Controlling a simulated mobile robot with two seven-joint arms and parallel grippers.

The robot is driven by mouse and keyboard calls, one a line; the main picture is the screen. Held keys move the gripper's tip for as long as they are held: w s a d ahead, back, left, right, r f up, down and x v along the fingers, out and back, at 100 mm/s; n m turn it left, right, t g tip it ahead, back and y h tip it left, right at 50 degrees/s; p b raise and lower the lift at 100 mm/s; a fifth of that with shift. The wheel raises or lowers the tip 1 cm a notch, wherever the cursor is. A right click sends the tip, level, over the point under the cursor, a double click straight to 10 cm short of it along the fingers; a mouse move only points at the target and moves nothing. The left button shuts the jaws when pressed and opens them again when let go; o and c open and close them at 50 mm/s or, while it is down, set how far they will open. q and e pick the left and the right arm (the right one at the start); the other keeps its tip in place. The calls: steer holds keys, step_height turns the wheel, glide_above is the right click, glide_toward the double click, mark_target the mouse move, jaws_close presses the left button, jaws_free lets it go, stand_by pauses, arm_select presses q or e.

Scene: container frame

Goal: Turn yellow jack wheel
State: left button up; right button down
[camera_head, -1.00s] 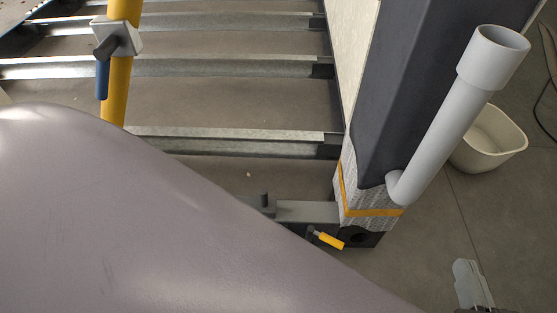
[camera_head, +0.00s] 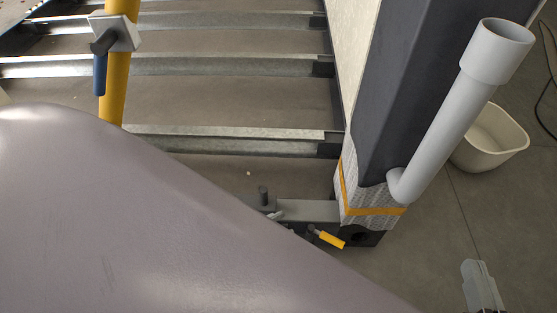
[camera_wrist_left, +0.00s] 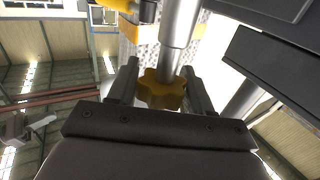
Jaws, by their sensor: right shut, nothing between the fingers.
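The yellow lobed jack wheel (camera_wrist_left: 161,90) sits on a grey metal shaft in the left wrist view. My left gripper (camera_wrist_left: 160,70) has its two dark fingers on either side of the wheel. The fingers are very close to its edges, and I cannot tell whether they press on it. The wheel's near edge is partly hidden by the gripper body. In the head view the wheel is hidden behind my large mauve arm. My right gripper (camera_head: 482,285) is at the lower right, shut and empty, over the floor away from the jack.
A dark post (camera_head: 405,90) with a grey pipe (camera_head: 440,140) stands right of the container frame. A small yellow handle (camera_head: 331,240) is at the post's foot. A white tub (camera_head: 495,145) stands on the floor behind the pipe.

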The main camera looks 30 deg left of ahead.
arm_select(q)
steer(key=shift+m+g+h, duration=0.3)
steer(key=shift+h, duration=0.1)
steer(key=shift+d+m+g+h, duration=0.15)
steer(key=shift+m+g+h, duration=1.35)
steer(key=shift+h, duration=0.3)
steer(key=shift+s+m+g+h, duration=0.15)
steer(key=shift+m+g+h, duration=0.15)
steer(key=o, duration=1)
steer(key=shift+s, duration=0.1)
steer(key=shift+v, duration=3.5)
